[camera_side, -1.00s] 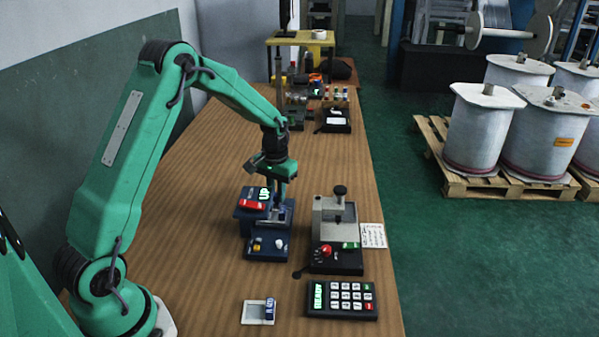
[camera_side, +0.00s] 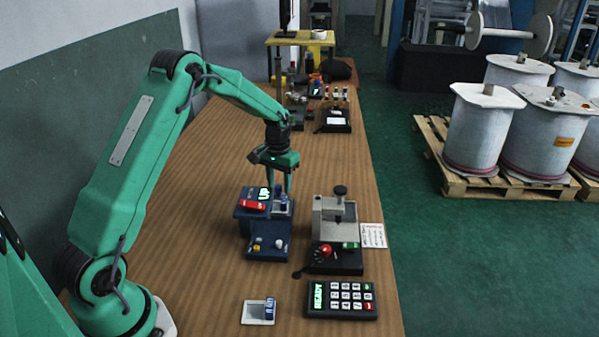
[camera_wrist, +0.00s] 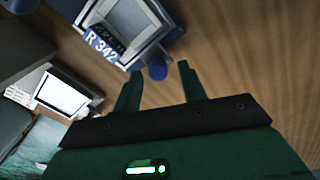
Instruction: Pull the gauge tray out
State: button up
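The blue gauge unit (camera_side: 263,243) stands on the wooden bench, with a red label on top and a green-lit display that I cannot fully read. In the wrist view a pale-framed tray (camera_wrist: 166,22) shows at the top, with an "R 342" label (camera_wrist: 101,45) at its edge. A blue knob (camera_wrist: 158,71) sticks out beside it. My gripper (camera_side: 278,188) is above the gauge unit, pointing down. In the wrist view its two fingers (camera_wrist: 160,78) are apart, with the knob showing between or beyond their tips. I cannot tell if they touch it.
A grey device (camera_side: 336,222) with a black knob and red button stands just right of the gauge unit. A keypad reading "READY" (camera_side: 341,299) and a small white tray (camera_side: 258,312) lie in front. The bench behind my gripper is mostly clear; more equipment stands at its far end.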

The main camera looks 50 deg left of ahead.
jog(key=shift+r, duration=3.9)
jog(key=shift+s+d+r, duration=0.1)
jog(key=shift+d+r, duration=0.05)
jog(key=shift+r, duration=0.1)
jog(key=s+d+r+m+t, duration=0.2)
jog(key=s+d+r+t, duration=0.1)
jog(key=s+d+r, duration=0.9)
jog(key=s+d+r+m+t, duration=0.1)
jog(key=s+d, duration=0.4)
jog(key=s, duration=1)
jog(key=shift+s+m+t, duration=0.3)
jog(key=shift+s+t, duration=0.05)
jog(key=shift+t, duration=0.45)
